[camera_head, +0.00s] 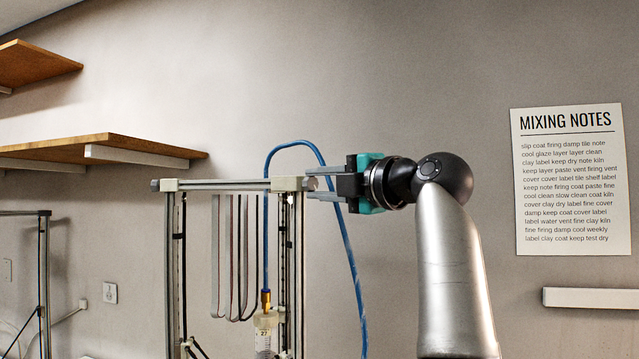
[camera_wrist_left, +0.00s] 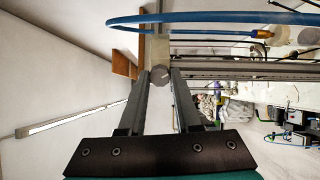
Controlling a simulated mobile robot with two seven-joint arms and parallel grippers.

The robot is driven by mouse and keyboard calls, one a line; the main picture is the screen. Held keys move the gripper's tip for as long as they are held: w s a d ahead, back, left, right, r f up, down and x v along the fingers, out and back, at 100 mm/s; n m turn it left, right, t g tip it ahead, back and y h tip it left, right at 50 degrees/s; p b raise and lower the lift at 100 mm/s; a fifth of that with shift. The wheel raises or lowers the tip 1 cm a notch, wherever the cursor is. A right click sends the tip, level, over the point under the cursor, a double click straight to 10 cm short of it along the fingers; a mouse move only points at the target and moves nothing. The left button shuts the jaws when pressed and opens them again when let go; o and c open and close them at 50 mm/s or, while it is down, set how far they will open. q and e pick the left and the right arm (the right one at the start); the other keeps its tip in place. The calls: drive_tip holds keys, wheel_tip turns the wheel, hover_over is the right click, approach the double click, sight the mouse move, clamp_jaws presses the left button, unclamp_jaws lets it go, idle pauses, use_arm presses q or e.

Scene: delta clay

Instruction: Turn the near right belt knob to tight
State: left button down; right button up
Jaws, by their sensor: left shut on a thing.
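A printer-like frame of metal bars (camera_head: 225,186) has pale corner blocks on top. My left gripper (camera_head: 312,183) reaches in from the right to the right corner block (camera_head: 288,184), its fingers level. In the left wrist view a small grey round knob (camera_wrist_left: 160,77) with a dark line across its face sits against the pale corner block (camera_wrist_left: 158,50). The fingertips of my left gripper (camera_wrist_left: 161,84) are shut on this knob, one on each side. In the head view the knob is hidden by the fingers. My right gripper is not in view.
A blue hose (camera_head: 340,215) arches behind the gripper down to a syringe (camera_head: 264,335). The other corner block (camera_head: 168,185) is at the left. Wooden shelves (camera_head: 105,147) hang on the left wall. A notes sheet (camera_head: 570,180) and a white ledge (camera_head: 590,298) are at the right.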

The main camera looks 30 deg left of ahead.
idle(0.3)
use_arm(q)
drive_tip(key=c, duration=0.6)
unclamp_jaws()
drive_tip(key=shift+d, duration=0.1)
drive_tip(key=shift+s+d, duration=0.1)
drive_tip(key=shift+d, duration=0.2)
drive_tip(key=b+v, duration=0.3)
drive_tip(key=v, duration=1.1)
drive_tip(key=shift+s+d+b, duration=0.15)
drive_tip(key=shift+d+b, duration=0.05)
drive_tip(key=shift+b, duration=0.2)
